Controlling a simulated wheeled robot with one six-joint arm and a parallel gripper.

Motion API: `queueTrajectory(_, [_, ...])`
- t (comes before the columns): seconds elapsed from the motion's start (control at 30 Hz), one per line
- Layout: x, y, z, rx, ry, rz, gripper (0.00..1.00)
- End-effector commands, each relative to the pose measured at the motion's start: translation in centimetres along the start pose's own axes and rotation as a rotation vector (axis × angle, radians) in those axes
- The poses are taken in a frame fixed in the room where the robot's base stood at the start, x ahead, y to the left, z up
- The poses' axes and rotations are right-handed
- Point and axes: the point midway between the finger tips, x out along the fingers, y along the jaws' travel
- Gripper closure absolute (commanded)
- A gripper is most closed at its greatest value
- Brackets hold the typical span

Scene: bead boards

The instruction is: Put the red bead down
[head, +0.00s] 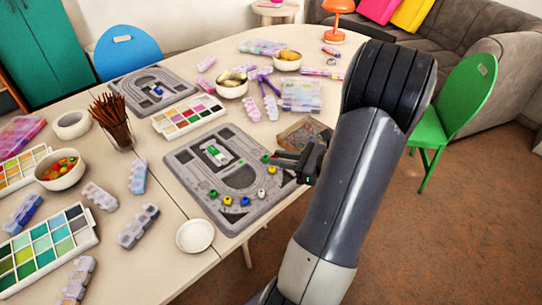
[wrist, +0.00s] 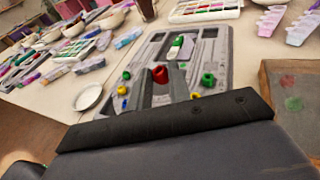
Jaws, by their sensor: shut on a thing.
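My gripper (wrist: 160,88) is shut on the red bead (wrist: 160,75), which shows between the fingertips in the wrist view. In the head view my gripper (head: 278,162) is over the right side of the near grey bead board (head: 185,160). I cannot make out the red bead clearly there. The board also shows in the wrist view (wrist: 222,60), behind and under the fingers. A green bead (wrist: 208,79) and a yellow bead (wrist: 195,95) lie right of the fingers. Another green bead (wrist: 126,75) and yellow bead (wrist: 122,90) lie to the left.
A brown tray (head: 305,132) lies close beside my gripper. A white dish (head: 195,235) stands left of the board. A second bead board (head: 125,88), paint palettes (head: 190,117) and bowls (head: 232,90) stand farther back. The table edge is near my arm.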

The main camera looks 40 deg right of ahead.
Motion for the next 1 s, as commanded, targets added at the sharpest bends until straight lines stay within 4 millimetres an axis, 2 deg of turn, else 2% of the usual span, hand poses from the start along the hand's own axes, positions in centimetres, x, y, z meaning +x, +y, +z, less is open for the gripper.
queueTrajectory(0.23, [-0.1,0.0,0.9,0.0,0.0,0.001,1.0])
queueTrajectory(0.37, [1.2,0.1,1.4,-0.001,0.001,0.008,1.0])
queueTrajectory(0.47, [3.3,0.4,2.1,-0.002,0.0,0.018,1.0])
queueTrajectory(0.67, [9.2,1.7,3.3,-0.001,0.001,0.03,1.0])
queueTrajectory(0.87, [14.9,4.2,3.8,0.0,0.003,0.033,1.0])
queueTrajectory(1.0, [18.5,6.6,3.6,0.0,0.004,0.033,1.0])
